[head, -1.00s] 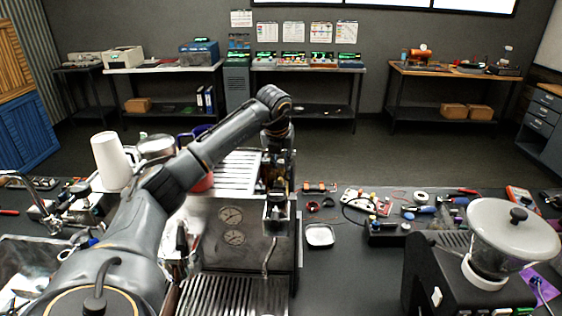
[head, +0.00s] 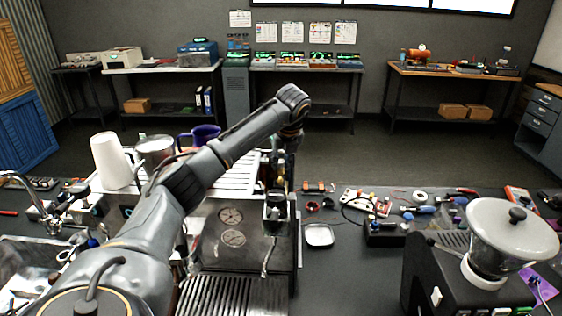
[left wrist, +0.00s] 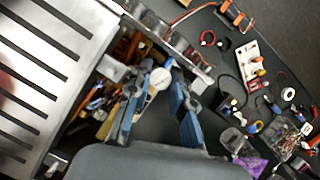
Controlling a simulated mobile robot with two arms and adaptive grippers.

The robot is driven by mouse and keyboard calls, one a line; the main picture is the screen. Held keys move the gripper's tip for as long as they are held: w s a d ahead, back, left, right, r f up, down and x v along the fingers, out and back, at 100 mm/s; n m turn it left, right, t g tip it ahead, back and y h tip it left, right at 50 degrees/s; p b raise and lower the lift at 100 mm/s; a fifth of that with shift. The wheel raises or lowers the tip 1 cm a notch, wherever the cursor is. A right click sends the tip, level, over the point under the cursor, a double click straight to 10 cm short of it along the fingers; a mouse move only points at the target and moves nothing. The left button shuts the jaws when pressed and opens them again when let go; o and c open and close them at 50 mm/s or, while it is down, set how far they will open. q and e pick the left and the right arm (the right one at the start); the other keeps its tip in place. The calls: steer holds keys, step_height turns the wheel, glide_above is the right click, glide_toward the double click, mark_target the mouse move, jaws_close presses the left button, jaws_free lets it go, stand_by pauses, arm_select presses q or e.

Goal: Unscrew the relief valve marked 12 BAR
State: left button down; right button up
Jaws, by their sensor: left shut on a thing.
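My left gripper (head: 276,205) reaches down at the brewer's right side. In the left wrist view, the blue fingers of my left gripper (left wrist: 163,84) are closed around a small round pale-topped part (left wrist: 159,77). It sits beside the brewer's open interior with orange and brass parts. I cannot read a 12 BAR mark on it, so I cannot tell which valve it is. My right gripper is not in view.
A grinder (head: 490,255) stands at the front right.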

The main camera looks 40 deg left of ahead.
arm_select(q)
steer(key=n+g, duration=0.1)
steer(key=n, duration=0.1)
steer(key=shift+d+n, duration=0.15)
steer(key=shift+n, duration=0.25)
steer(key=shift+s+r+n, duration=0.1)
steer(key=shift+r+n, duration=0.05)
steer(key=shift+n, duration=0.15)
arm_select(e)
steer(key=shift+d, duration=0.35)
